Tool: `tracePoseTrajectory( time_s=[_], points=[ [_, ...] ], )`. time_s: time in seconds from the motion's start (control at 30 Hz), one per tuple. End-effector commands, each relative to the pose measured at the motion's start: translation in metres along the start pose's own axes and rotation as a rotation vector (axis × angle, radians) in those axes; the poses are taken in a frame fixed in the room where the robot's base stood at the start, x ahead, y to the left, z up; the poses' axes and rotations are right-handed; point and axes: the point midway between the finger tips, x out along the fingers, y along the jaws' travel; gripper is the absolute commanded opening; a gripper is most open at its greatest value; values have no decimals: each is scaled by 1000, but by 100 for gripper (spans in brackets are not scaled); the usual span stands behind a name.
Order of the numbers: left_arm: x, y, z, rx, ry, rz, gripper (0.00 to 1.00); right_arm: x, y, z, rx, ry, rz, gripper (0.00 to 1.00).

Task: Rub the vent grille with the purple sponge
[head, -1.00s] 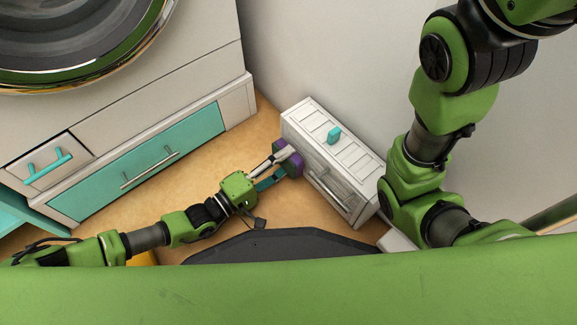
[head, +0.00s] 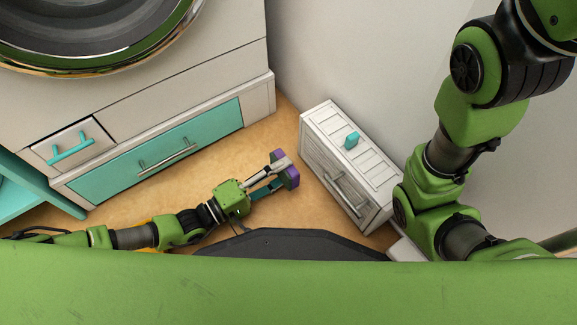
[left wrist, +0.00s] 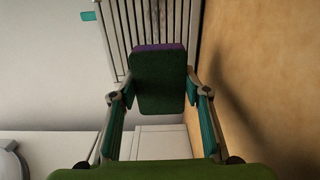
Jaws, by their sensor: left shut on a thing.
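My left gripper (head: 282,176) is shut on the purple sponge (head: 291,177), whose dark green layer (left wrist: 160,82) faces the left wrist camera, with a purple edge at its far end. The sponge is held over the tan floor, with a gap between it and the low white unit (head: 369,175). In the left wrist view, pale vertical bars of the vent grille (left wrist: 124,38) show behind and beside the sponge, which hides part of them. My right arm stands at the right of the head view; its gripper is not in view.
The white unit has a slatted top with a small teal piece (head: 351,139). A cabinet with a teal drawer (head: 155,155) stands at the left below a large round door (head: 95,25). Bare tan floor (head: 215,160) lies between. A wall rises behind the unit.

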Motion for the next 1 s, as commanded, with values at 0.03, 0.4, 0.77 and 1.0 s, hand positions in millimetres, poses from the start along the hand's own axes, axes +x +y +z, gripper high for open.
tracePoseTrajectory(
  time_s=[0.03, 0.4, 0.77, 1.0],
  points=[
    [-2, 0, 0, 0, 0, 0, 9, 0, 0, 0, 0, 0, 0, 38],
    [-4, 0, 0, 0, 0, 0, 9, 0, 0, 0, 0, 0, 0, 38],
    [-31, 0, 1, 1, -1, -1, 9, 2, 0, 1, 0, 0, 0, 38],
    [-33, 0, 1, 0, -1, 0, 9, 2, 0, 1, 0, 0, 0, 38]
  ],
)
